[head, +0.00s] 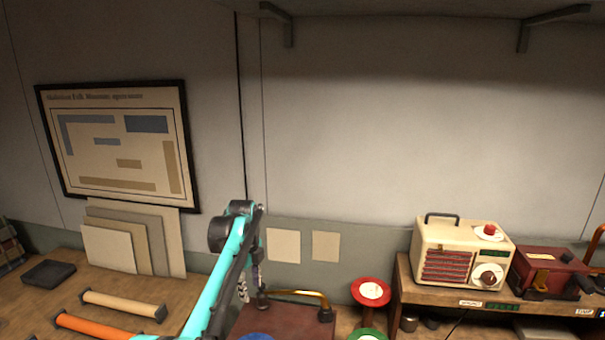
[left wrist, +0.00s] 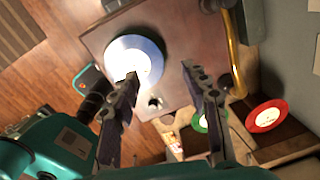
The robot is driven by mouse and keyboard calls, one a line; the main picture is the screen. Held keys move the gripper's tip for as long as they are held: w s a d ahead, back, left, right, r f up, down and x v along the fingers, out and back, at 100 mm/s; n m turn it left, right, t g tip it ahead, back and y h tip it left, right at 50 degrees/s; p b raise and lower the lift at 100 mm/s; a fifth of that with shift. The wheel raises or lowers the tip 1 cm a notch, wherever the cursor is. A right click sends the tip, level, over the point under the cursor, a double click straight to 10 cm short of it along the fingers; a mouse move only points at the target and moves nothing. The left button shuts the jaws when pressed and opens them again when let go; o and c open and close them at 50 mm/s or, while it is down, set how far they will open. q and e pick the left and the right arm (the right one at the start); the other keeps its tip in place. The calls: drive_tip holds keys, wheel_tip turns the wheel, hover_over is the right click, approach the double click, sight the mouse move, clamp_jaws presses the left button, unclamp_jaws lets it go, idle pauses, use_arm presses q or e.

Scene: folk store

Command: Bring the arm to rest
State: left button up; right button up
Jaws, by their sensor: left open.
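My left arm (head: 218,290) is teal and black and rises from the bottom of the head view, bent at the wrist. Its left gripper (head: 256,280) hangs downward over a brown box (head: 285,320). In the left wrist view the left gripper (left wrist: 160,74) shows two dark fingers spread apart with nothing between them. The brown box's top (left wrist: 105,32) lies beyond the fingers, with a blue disc (left wrist: 146,47) on it beside one fingertip. Whether the fingers touch the box cannot be told. My right gripper is not in view.
A red disc (head: 371,291) and a green disc (head: 367,335) are right of the box. A cream radio (head: 440,237) and a dark red case (head: 545,268) stand on the right shelf. Rolls (head: 122,305) and leaning boards (head: 107,249) are at left. A brass tube (head: 300,293) is behind the box.

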use_arm(q)
drive_tip(key=s+a+f+n+t+b, duration=0.1)
drive_tip(key=s+f+n+t+b, duration=0.1)
drive_tip(key=s+n+b, duration=0.55)
drive_tip(key=s+a+f+n+t+b, duration=0.15)
drive_tip(key=s+n, duration=0.25)
drive_tip(key=s, duration=0.7)
drive_tip(key=s+f+n+t+b, duration=0.3)
drive_tip(key=s+f+n+b, duration=0.5)
drive_tip(key=s+f, duration=0.9)
drive_tip(key=n, duration=0.3)
drive_tip(key=shift+s+a+f, duration=0.15)
drive_tip(key=shift+s+f, duration=0.05)
drive_tip(key=shift+s, duration=0.2)
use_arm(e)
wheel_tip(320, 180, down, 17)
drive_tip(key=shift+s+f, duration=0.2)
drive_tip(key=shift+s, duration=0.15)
